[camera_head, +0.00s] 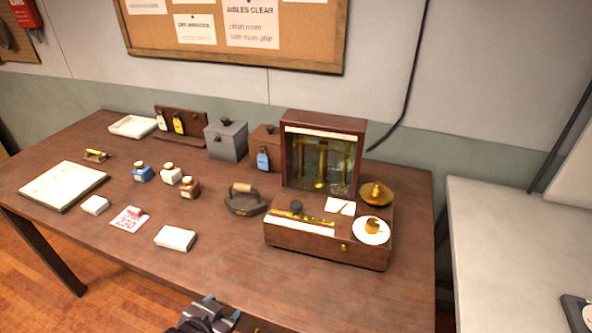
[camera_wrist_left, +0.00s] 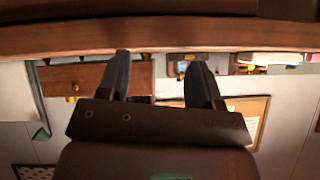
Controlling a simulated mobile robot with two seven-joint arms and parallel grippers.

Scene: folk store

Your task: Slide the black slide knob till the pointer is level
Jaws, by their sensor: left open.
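The black slide knob (camera_head: 296,207) sits on a brass bar (camera_head: 304,219) along the front left of a wooden balance box (camera_head: 325,244). A glass-fronted wooden case (camera_head: 324,117) stands at its back, with brass parts inside. The pointer is too small to tell, so I cannot see whether it is level. A white pan (camera_head: 371,231) with a brass weight (camera_head: 373,226) is at the right, and a brass pan (camera_head: 376,193) is behind it. My left gripper (camera_head: 222,305) is open and empty at the table's front edge, well short of the knob. Its spread fingers (camera_wrist_left: 160,80) also show in the left wrist view.
A dark iron (camera_head: 243,203) with a wooden handle stands just left of the balance. A white block (camera_head: 175,238), a price card (camera_head: 129,219) and several small bottles are further left. The table front (camera_head: 300,290) before the balance is clear.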

